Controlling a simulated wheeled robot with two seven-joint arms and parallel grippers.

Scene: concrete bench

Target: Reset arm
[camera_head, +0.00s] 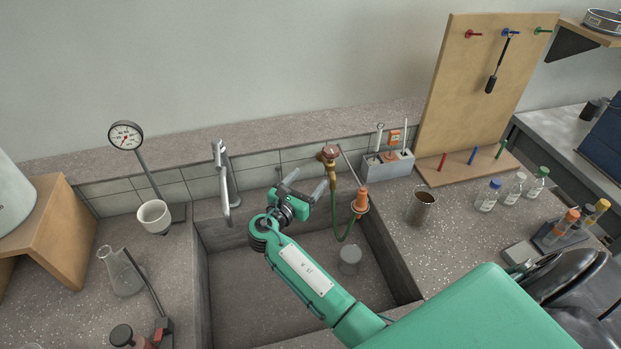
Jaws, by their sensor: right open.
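My right arm comes in from the lower right in green and reaches over the sink. My right gripper (305,184) is open, with its two grey fingers apart and nothing seen between them. It is above the back part of the sink (240,290), between the silver faucet (225,180) and the brass-and-red valve (329,155). My left gripper is not in view.
A clear beaker (350,260) is in the sink. A dial gauge (125,136), white bowl (154,216) and flask (120,272) stand left. A metal cup (421,207), bottles (487,195) and a pegboard (485,85) stand right. An orange-tipped nozzle (361,199) is near the gripper.

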